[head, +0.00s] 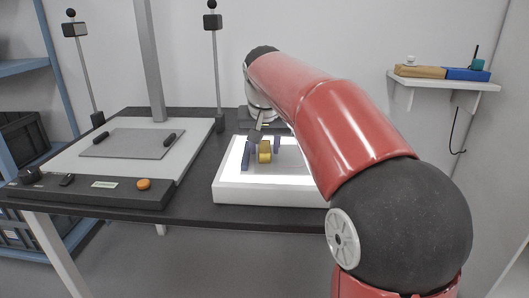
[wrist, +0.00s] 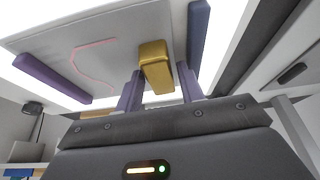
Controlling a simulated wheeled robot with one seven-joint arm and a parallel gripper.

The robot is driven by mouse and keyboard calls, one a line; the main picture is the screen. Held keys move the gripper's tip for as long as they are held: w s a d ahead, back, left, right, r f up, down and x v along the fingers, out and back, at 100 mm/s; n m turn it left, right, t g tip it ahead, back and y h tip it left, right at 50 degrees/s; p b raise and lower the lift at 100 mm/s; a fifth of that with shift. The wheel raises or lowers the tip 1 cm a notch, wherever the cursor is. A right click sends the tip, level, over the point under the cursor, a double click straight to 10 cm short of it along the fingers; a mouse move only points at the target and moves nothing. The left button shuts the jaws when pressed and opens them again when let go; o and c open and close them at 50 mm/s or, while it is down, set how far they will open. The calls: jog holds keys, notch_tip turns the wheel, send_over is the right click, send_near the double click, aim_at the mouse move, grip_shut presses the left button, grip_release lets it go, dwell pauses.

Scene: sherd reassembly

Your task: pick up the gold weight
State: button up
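The gold weight (head: 265,152) is a small block on the lit white panel. In the wrist view, the gold weight (wrist: 155,66) shows up close, with its near end between the fingertips. My gripper (wrist: 160,80) is open, its two purple-grey fingers apart on either side of the weight. Narrow gaps seem to show between each finger and the weight, so it does not look held. In the head view, my gripper (head: 256,136) is just above and behind the weight, partly hidden by my arm.
The lit white panel (head: 268,192) bears a purple-blue bar (head: 246,156) left of the weight and another blue bar (head: 277,143) right of it. A pink outline (wrist: 92,62) shows in the wrist view. A flat-plated device (head: 62,164) stands left. A wall shelf (head: 443,82) is right.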

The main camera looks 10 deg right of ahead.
jog(key=shift+c, duration=0.2)
grip_shut()
jog(key=shift+r, duration=0.1)
jog(key=shift+r, duration=0.1)
